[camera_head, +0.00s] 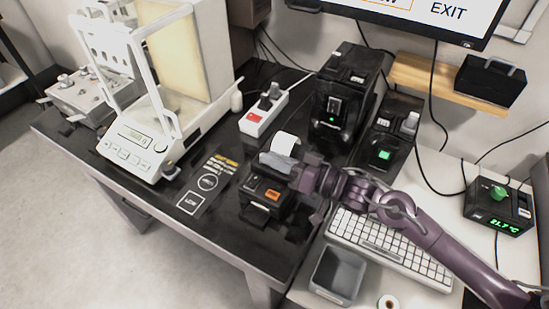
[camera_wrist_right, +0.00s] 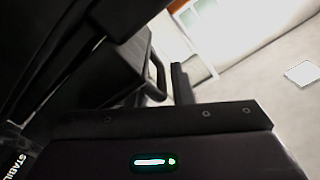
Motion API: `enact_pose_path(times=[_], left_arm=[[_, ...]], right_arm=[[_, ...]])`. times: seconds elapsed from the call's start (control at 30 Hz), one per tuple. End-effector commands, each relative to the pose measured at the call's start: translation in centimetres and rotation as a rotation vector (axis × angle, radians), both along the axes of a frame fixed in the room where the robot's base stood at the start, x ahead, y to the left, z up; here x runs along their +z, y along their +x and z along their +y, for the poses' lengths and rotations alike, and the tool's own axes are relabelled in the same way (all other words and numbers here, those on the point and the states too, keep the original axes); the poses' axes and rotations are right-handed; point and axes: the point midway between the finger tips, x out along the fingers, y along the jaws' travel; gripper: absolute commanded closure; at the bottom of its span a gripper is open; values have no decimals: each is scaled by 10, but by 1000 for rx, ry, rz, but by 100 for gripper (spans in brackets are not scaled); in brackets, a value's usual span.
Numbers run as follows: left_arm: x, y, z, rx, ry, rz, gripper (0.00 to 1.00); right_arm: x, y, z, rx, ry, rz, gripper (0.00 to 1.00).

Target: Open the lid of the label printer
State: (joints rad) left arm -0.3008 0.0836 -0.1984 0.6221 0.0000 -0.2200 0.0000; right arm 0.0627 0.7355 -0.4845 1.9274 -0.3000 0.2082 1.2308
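The label printer (camera_head: 268,193), a small black box with an orange patch on top, stands near the front right of the black table. A white paper roll (camera_head: 285,143) shows just behind it. My right gripper (camera_head: 292,186) is at the printer's right side, very close to it; I cannot tell whether they touch. Its dark fingers blend with the printer, so their opening is unclear. The lid's position is partly hidden by the gripper. The right wrist view is filled by dark close surfaces and does not settle this. My left gripper is not in view.
A white balance (camera_head: 140,140) stands at the left. A larger black printer (camera_head: 345,95) and a device with a green screen (camera_head: 385,145) are behind. A white keyboard (camera_head: 385,245) and grey bin (camera_head: 338,274) lie right and front. A power strip (camera_head: 263,110) is behind.

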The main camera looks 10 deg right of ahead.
Motion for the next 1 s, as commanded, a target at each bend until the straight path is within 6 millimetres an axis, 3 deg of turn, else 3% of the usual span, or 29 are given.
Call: enact_pose_path(times=[0.13, 0.53, 1.0], left_arm=[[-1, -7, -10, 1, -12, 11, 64], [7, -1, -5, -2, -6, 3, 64], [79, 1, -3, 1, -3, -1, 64]], right_arm=[[1, -1, 1, 5, 2, 0, 100], [5, -1, 2, 7, 15, 17, 100], [39, 16, -10, 8, 184, 246, 100]])
